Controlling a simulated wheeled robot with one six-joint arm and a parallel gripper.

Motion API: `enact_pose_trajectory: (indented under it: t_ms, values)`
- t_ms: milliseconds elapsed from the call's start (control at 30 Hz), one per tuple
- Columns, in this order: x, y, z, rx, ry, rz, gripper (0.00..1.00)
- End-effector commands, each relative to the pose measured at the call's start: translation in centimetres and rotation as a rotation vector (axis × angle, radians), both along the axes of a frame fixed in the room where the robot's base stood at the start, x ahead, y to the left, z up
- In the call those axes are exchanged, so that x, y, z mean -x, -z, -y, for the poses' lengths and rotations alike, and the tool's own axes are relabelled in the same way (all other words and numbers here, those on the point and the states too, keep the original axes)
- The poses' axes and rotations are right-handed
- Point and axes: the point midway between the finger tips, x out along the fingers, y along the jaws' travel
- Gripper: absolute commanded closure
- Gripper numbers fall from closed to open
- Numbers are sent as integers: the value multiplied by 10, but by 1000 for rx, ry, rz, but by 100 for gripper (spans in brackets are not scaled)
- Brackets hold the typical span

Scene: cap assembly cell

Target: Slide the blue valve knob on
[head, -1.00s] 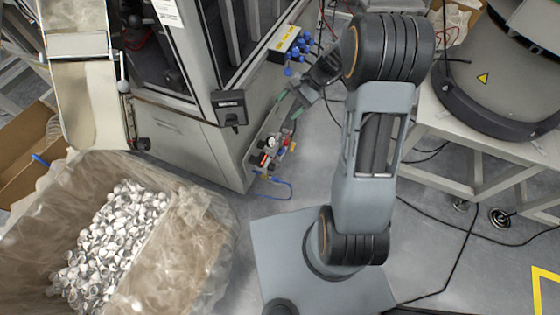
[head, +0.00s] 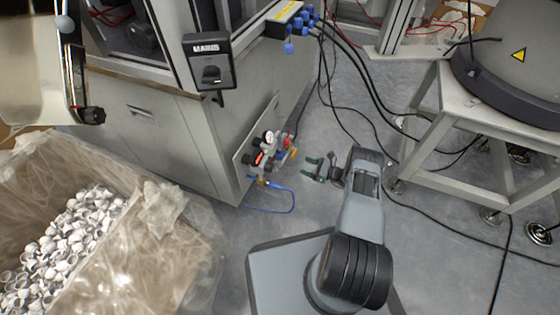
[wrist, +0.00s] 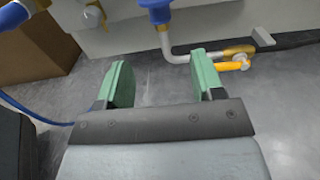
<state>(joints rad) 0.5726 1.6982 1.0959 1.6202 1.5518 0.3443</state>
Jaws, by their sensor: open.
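A valve assembly (head: 268,150) with a gauge and small red, yellow and blue parts is fixed low on the side of the grey machine. In the wrist view a blue part (wrist: 155,8), seemingly the blue valve knob, is cut by the top edge above a brass collar and pale pipe. Another blue part (wrist: 14,15) is at the top left. I cannot tell for certain which is the knob. My gripper (head: 309,168) is right of the assembly, apart from it. Its green fingers, also in the wrist view (wrist: 160,76), are open with nothing between them.
A yellow lever fitting (wrist: 236,58) lies ahead and right of the fingers. A blue hose (head: 290,200) loops near the floor. A plastic-lined bin of white caps (head: 190,240) is at left, a metal stand (head: 440,110) at right.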

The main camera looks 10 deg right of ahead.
Motion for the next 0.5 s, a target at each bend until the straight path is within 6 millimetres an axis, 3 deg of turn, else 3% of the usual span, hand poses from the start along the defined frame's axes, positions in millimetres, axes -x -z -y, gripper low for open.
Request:
enact_pose_trajectory:
  t_ms: [500]
  values:
    - [-52,5,-74,-2,-1,0,39]
